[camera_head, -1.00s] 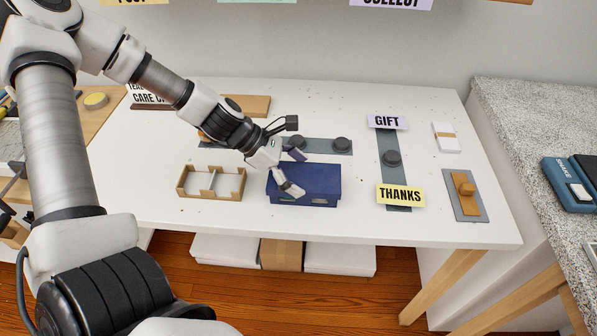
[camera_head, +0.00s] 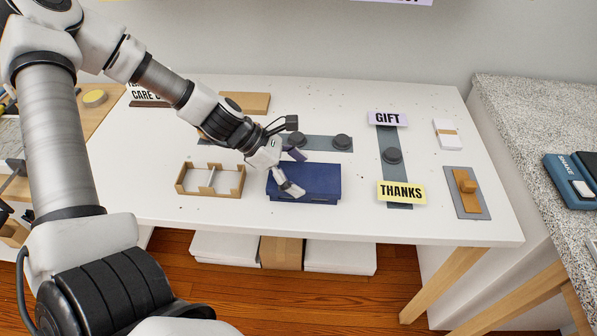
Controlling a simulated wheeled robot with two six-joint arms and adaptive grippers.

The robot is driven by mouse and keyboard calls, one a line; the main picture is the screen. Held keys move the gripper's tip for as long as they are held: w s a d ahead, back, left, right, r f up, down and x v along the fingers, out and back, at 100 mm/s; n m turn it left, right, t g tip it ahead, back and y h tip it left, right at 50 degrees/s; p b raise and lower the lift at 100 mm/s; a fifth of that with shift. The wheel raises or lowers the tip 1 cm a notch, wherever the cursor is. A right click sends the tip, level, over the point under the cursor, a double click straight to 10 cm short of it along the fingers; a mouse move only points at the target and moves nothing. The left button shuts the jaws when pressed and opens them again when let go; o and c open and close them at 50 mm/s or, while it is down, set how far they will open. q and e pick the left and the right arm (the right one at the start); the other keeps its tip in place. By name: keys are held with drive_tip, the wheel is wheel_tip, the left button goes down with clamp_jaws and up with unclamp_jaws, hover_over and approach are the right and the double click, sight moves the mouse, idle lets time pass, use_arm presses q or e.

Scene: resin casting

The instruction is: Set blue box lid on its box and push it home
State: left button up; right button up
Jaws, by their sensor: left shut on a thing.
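The blue box (camera_head: 303,197) stands near the front edge of the white table, in the middle of the head view. Its blue lid (camera_head: 318,177) lies on top of it and looks level. Little or no gap shows along the front between lid and box. My left gripper (camera_head: 290,172) reaches in from the upper left, its fingers at the lid, one in front and one behind. It is shut on the lid. The left end of the lid is partly hidden by the gripper. My right gripper is not in view.
A cardboard tray with dividers (camera_head: 211,192) stands left of the box. Grey strips with dark round knobs (camera_head: 342,142) lie behind and to the right, near the THANKS card (camera_head: 401,192) and GIFT card (camera_head: 388,119). Bare table lies between box and THANKS card.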

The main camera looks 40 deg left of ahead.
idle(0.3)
use_arm(q)
drive_tip(key=o, duration=0.7)
drive_tip(key=shift+c, duration=0.2)
